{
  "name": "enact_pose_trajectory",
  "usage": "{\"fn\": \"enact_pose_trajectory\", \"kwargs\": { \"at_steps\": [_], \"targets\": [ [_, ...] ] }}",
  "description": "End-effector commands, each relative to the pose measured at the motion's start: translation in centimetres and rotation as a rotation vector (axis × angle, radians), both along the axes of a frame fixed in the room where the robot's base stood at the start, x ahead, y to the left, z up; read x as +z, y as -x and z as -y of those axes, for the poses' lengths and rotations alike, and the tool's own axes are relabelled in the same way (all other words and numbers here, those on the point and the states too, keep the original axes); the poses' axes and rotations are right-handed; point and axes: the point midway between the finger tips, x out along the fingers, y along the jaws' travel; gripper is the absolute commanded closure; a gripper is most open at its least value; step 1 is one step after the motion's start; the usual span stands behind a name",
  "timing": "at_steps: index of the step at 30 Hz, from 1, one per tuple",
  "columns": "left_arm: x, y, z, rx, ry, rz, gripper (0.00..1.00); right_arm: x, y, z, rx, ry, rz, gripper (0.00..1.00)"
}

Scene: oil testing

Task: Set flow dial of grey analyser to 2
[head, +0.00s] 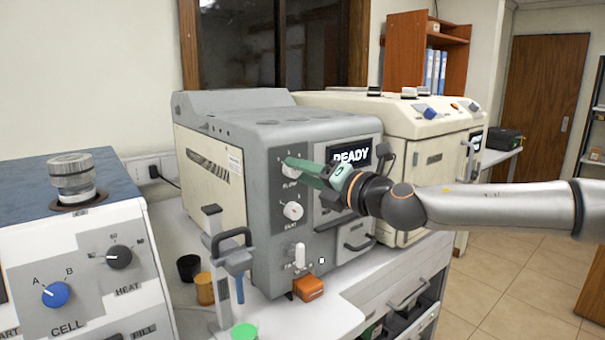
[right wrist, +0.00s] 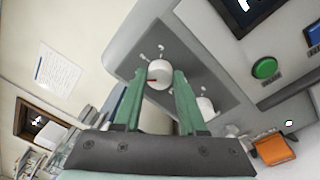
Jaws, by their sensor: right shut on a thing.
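The grey analyser (head: 262,190) stands on the white bench with READY on its screen (head: 351,155). Its flow dial, a white round knob (right wrist: 159,73) with a red mark, sits between the green fingers of my right gripper (right wrist: 159,82), which is shut on it. In the head view my right gripper (head: 300,164) reaches in from the right and largely hides this dial above the FLOW label. The number that the red mark faces cannot be read. My left gripper is not in view.
A second white knob (head: 293,210) is just below the flow dial. A blue-handled stand (head: 230,262) and an orange block (head: 308,288) are in front. A white machine with a blue knob (head: 55,294) is at the left. A cream machine (head: 415,140) stands behind my right arm.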

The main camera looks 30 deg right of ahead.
Motion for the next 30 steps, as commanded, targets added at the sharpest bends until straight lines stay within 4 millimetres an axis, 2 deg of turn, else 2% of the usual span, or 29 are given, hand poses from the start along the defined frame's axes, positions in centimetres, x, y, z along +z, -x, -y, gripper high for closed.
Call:
{"fn": "enact_pose_trajectory", "kwargs": {
  "at_steps": [8,21,30],
  "targets": [
    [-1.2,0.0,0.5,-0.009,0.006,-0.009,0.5,-0.3,0.0,0.0,0.001,-0.162,-0.011,1.0],
    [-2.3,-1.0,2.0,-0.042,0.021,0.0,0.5,-0.4,0.0,0.0,0.0,-0.548,-0.042,1.0],
    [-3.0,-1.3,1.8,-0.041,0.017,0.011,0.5,-0.4,0.0,-0.1,0.001,-0.739,-0.058,1.0]
  ]
}}
